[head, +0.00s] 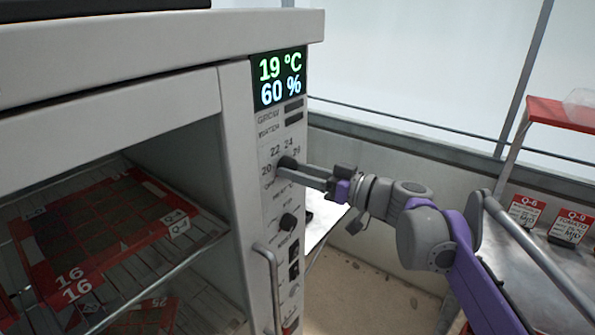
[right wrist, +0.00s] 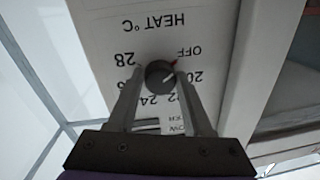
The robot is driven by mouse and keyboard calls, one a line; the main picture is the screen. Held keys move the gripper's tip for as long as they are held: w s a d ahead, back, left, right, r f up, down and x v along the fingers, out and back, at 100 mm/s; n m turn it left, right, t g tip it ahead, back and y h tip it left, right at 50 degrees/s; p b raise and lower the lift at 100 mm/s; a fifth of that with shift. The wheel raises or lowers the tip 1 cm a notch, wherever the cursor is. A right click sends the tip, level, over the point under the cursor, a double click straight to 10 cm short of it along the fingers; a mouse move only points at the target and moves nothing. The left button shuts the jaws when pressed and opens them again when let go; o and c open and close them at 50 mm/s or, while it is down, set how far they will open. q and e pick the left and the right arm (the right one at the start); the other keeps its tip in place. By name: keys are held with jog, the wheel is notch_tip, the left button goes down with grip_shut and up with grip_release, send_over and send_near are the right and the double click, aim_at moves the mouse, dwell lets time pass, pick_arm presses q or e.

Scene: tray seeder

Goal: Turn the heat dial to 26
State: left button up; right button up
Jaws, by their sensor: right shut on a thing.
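The heat dial (head: 287,162) is a small dark round knob on the light grey control panel of the cabinet, with numbers printed around it. My right gripper (head: 281,169) reaches in from the right and is shut on the dial. In the right wrist view the dial (right wrist: 160,74) sits between the two fingertips, one on each side. The display (head: 279,78) reads 19 °C and 60 %. My left gripper is out of view.
A second dark knob (head: 288,222), switches (head: 294,262) and a vertical handle (head: 272,285) lie below on the panel. The open chamber at left holds a red-edged tray (head: 190,228) on a wire rack. A metal table (head: 540,240) with seed packets stands at right.

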jog(key=shift+m, duration=0.4)
grip_shut()
jog(key=m+p, duration=0.2)
jog(key=m, duration=0.1)
jog(key=shift+r, duration=0.1)
jog(key=m+t+p, duration=0.1)
jog(key=m, duration=0.6)
jog(key=m+p, duration=0.2)
jog(key=m, duration=0.5)
jog(key=m+t+p, duration=0.1)
jog(key=m, duration=0.7)
jog(key=shift+s+a+r+t+h, duration=0.15)
jog(key=shift+s+t+h, duration=0.15)
jog(key=shift+h, duration=0.1)
jog(key=m, duration=1)
jog(key=shift+w+r+m+h, duration=0.1)
jog(key=shift+m+h, duration=0.2)
jog(key=shift+h, duration=0.1)
jog(key=m, duration=0.5)
jog(key=shift+w+h, duration=0.1)
jog(key=shift+h, duration=0.2)
jog(key=shift+m, duration=0.3)
